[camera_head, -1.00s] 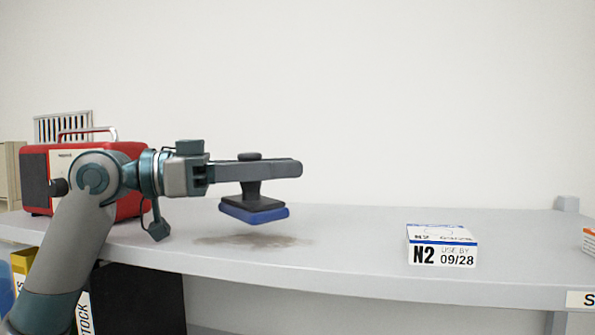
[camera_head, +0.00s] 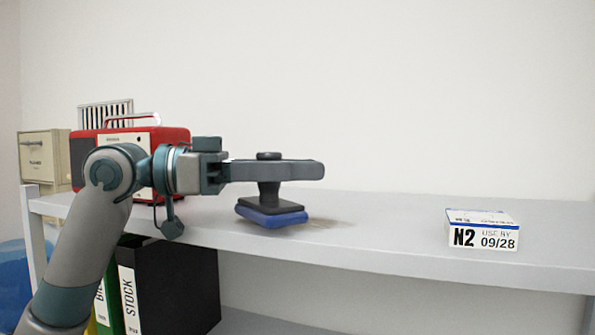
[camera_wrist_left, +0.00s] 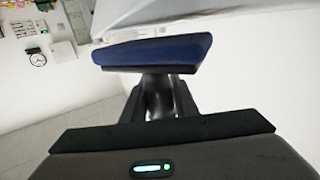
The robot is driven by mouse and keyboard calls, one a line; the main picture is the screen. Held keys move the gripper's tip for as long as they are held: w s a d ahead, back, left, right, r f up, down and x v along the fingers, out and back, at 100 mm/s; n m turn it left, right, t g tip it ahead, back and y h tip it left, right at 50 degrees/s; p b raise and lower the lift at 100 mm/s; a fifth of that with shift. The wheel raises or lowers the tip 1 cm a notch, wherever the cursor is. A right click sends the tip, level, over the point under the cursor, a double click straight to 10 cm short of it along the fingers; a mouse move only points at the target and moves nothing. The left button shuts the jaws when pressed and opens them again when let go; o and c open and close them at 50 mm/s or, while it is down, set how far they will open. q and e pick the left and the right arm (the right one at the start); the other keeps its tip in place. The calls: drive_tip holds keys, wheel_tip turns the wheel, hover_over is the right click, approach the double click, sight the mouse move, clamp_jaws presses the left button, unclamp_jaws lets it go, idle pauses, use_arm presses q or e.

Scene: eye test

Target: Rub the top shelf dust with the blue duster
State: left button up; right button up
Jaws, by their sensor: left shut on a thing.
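My left gripper (camera_head: 296,171) is shut on the dark handle of the blue duster (camera_head: 272,217). The duster hangs upright, blue pad down, over the front part of the grey top shelf (camera_head: 390,225). I cannot tell whether the pad touches the shelf. A brownish dust patch (camera_head: 325,223) shows just right of the pad; the pad may hide part of it. In the left wrist view the duster's blue pad (camera_wrist_left: 150,51) and dark handle show beyond the gripper, with the shelf behind. My right gripper is not in view.
A red radio-like case (camera_head: 180,139) stands on the shelf behind my left arm. A white N2 box (camera_head: 483,231) sits at the right. Between dust and box the shelf is clear. Binders (camera_head: 175,285) stand below. A beige cabinet (camera_head: 44,158) is at far left.

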use_arm(q)
drive_tip(key=shift+w+a+r, duration=0.1)
drive_tip(key=shift+a, duration=1.6)
drive_tip(key=shift+w+d, duration=0.15)
drive_tip(key=shift+d, duration=0.2)
drive_tip(key=shift+a, duration=0.1)
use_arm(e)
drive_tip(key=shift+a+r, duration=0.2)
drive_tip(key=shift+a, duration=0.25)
use_arm(q)
drive_tip(key=shift+w, duration=0.1)
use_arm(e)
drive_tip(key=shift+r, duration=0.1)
